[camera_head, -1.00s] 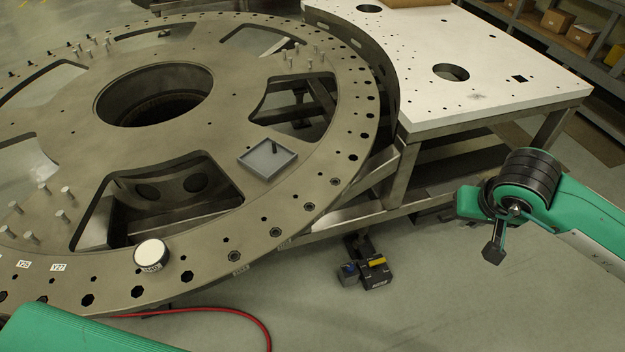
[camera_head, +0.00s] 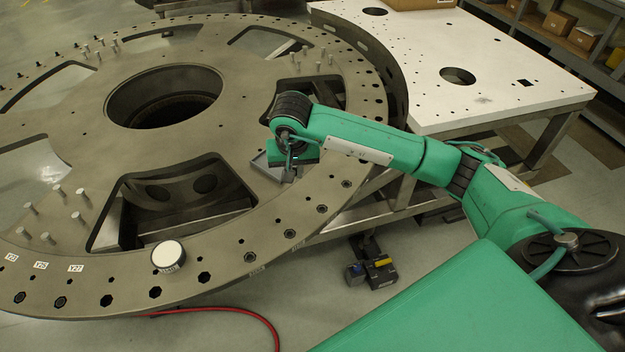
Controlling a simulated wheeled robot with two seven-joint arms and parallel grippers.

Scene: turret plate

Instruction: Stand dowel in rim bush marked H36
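My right arm reaches in from the right over the turret plate (camera_head: 235,125). My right gripper (camera_head: 287,174) points down at the small grey tray (camera_head: 263,169) on the plate and covers most of it. The fingers are too small and hidden to show whether they are open or shut. The dark dowel that stood in the tray is hidden behind the gripper. Several dark-ringed bushes sit in the near right rim, such as one rim bush (camera_head: 290,233) and another rim bush (camera_head: 250,256). The marks beside them are unreadable, so I cannot tell which is H36. My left gripper is not in view.
A white-topped round gauge or puck (camera_head: 168,256) stands on the near rim. Several short pins (camera_head: 58,190) stand up from the plate at left. A white table (camera_head: 475,70) adjoins at upper right. A red cable (camera_head: 225,310) lies on the floor.

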